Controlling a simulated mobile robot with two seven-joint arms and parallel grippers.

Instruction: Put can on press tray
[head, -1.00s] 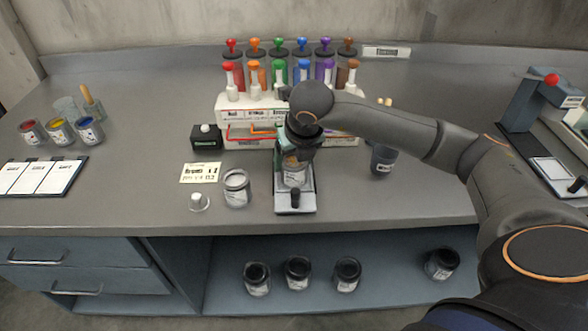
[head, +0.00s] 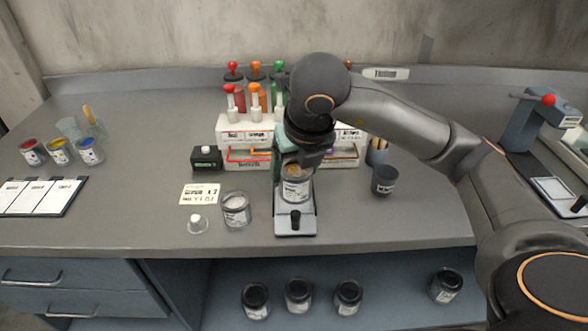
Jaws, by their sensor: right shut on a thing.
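A small can (head: 296,188) with a white label and an orange-brown top sits in the jaws of my right gripper (head: 300,160). The gripper is shut on it from above and behind. The can is over the grey plate of a small green-backed stand (head: 295,222) with a black knob at its front. I cannot tell whether it touches the plate. A blue-grey press (head: 527,118) with a red knob stands at the far right. Its pale press tray (head: 553,173) looks empty. My left gripper is not in view.
A rack (head: 245,128) of coloured bottles is behind the stand, partly hidden by my arm. An open jar (head: 236,210) is left of it, a dark cup (head: 384,180) right. Three paint cans (head: 60,150) stand far left. The counter (head: 450,215) between cup and press is clear.

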